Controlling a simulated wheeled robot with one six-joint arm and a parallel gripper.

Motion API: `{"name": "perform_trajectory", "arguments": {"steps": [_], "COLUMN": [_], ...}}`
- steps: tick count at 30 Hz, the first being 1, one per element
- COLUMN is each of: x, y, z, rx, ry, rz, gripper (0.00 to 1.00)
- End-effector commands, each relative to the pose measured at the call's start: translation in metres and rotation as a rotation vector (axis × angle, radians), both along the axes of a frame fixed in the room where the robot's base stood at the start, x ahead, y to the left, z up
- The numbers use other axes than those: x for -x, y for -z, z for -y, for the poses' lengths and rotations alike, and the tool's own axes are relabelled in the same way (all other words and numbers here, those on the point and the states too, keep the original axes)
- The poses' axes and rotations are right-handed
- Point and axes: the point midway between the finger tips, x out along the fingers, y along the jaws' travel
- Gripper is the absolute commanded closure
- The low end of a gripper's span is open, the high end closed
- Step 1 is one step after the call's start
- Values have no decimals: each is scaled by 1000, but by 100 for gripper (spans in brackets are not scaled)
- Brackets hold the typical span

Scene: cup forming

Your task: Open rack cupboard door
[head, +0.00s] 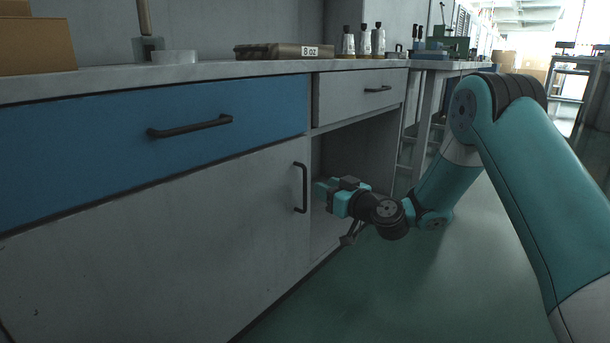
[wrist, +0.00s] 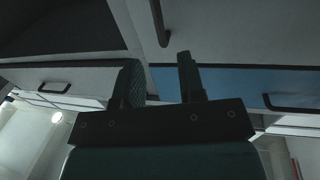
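The pale cupboard door (head: 170,250) is under a blue drawer and looks shut, flush with the cabinet front. Its dark upright bar handle (head: 301,188) is near the door's right edge. My gripper (head: 322,190) is just right of the handle, in front of the open compartment; its fingertips are hard to make out there. In the wrist view my gripper (wrist: 158,72) is open, its two dark fingers apart and nothing gripped. The handle (wrist: 159,22) shows beyond the fingertips, roughly in line with the gap; I cannot tell the distance. The door (wrist: 240,30) fills the upper right.
The blue drawer (head: 150,130) and a pale drawer (head: 360,94) are above, both with bar handles. An open compartment (head: 352,150) is right of the door. A box (head: 284,51) and bottles stand on the worktop (head: 210,68). The green floor (head: 400,290) in front is clear.

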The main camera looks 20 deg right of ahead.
Motion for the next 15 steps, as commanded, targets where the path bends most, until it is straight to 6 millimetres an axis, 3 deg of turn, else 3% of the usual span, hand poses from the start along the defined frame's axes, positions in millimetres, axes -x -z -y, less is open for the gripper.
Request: {"name": "perform_trajectory", "arguments": {"steps": [6, 15], "x": [-45, -79], "y": [1, 1], "z": [-23, -37], "rx": [2, 1], "ry": [-4, -2], "rz": [5, 0], "gripper": [64, 64]}}
